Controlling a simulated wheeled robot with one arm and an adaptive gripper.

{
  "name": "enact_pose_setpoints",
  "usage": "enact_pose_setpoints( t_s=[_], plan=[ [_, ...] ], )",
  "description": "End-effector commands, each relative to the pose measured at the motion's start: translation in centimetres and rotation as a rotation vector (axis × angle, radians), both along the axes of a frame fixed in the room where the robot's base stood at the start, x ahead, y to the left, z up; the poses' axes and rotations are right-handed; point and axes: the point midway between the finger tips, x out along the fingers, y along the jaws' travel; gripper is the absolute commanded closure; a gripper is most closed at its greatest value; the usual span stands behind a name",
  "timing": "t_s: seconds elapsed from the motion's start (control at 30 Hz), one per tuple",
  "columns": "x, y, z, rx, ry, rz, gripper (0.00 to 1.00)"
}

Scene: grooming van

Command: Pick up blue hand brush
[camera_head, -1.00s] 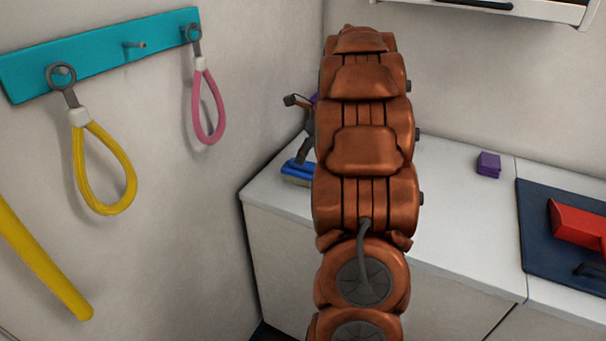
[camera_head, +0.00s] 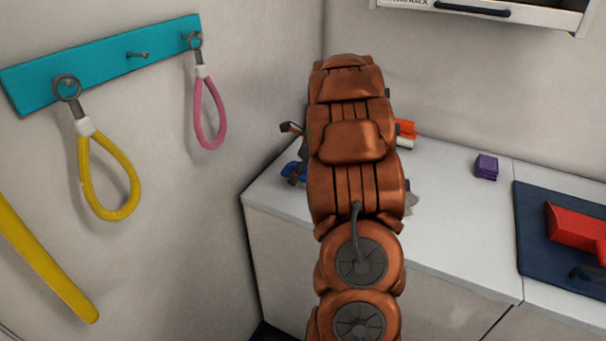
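A blue object (camera_head: 291,171), which looks like the blue hand brush, lies on the white counter near its left back corner. My arm hides most of it, and only its left end shows. Dark parts of my gripper (camera_head: 298,146) show just left of my copper arm, right by the blue object. The fingertips are largely hidden, so I cannot tell whether they are open or shut, or touch it.
An orange-red object (camera_head: 405,132) shows partly behind my arm. A purple block (camera_head: 486,167) and a dark blue mat (camera_head: 534,255) with a red tool (camera_head: 575,228) lie at right. Yellow (camera_head: 108,182) and pink (camera_head: 209,112) loops hang from a teal rack (camera_head: 105,62).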

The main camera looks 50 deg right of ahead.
Motion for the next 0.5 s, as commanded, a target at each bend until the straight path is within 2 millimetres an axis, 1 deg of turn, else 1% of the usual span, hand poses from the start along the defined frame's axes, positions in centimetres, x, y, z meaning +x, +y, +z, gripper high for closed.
enact_pose_setpoints(
  t_s=[0.13,0.5],
  plan=[
    [0.01,-0.02,0.04,-0.001,0.000,0.001,0.18],
    [0.00,-0.03,0.08,-0.002,-0.001,0.000,0.56]
  ],
)
